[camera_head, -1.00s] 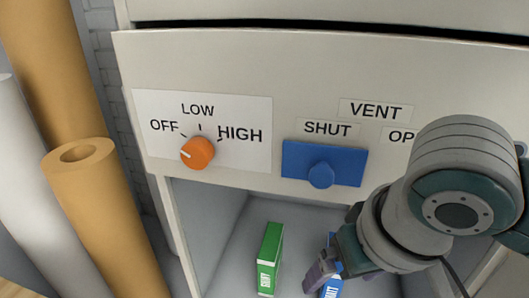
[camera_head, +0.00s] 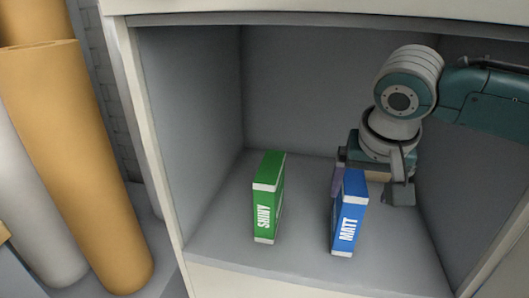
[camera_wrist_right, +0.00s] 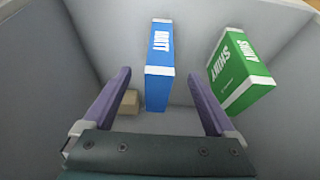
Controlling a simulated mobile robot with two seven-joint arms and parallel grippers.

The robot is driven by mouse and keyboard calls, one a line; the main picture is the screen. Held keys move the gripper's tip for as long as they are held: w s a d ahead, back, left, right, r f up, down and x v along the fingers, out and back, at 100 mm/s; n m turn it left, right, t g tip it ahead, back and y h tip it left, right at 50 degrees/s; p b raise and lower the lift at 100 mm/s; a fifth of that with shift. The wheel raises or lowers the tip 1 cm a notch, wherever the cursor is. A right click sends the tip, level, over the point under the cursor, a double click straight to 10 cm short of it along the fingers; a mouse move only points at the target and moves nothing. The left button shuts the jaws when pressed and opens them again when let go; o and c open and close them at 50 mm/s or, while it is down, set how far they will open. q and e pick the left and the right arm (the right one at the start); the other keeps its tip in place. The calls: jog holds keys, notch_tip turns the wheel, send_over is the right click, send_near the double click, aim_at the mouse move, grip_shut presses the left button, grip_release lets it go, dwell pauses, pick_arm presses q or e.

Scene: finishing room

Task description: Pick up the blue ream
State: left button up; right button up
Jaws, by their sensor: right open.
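The blue ream (camera_head: 350,212), with white ends and the word MATT on its narrow face, stands upright on the floor of a grey compartment. My right gripper (camera_head: 370,186) is open at the ream's upper, far part in the head view. In the right wrist view the blue ream (camera_wrist_right: 159,72) shows between the two spread purple fingers of the right gripper (camera_wrist_right: 159,82), with a gap on each side. Neither finger visibly grips it. My left gripper is not in view.
A green ream (camera_head: 267,198) marked SHINY stands upright to the left of the blue one, with bare floor between. The right wrist view shows a small tan block (camera_wrist_right: 129,102) near the left finger. Compartment walls (camera_head: 192,130) close in the sides. Tan rolls (camera_head: 80,170) stand outside, left.

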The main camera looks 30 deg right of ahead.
aim_at(354, 176)
jog(key=w+d+b, duration=0.1)
jog(key=w+d, duration=0.1)
jog(key=w+d+b, duration=0.1)
jog(key=w+d, duration=0.1)
jog(key=w, duration=0.1)
jog(key=shift+w+d, duration=0.1)
jog(key=shift+d, duration=0.05)
jog(key=b+x, duration=0.3)
jog(key=x, duration=0.2)
jog(key=shift+d, duration=0.1)
jog(key=shift+f, duration=0.25)
dwell(0.4)
grip_shut()
dwell(0.6)
jog(key=shift+w+r, duration=0.1)
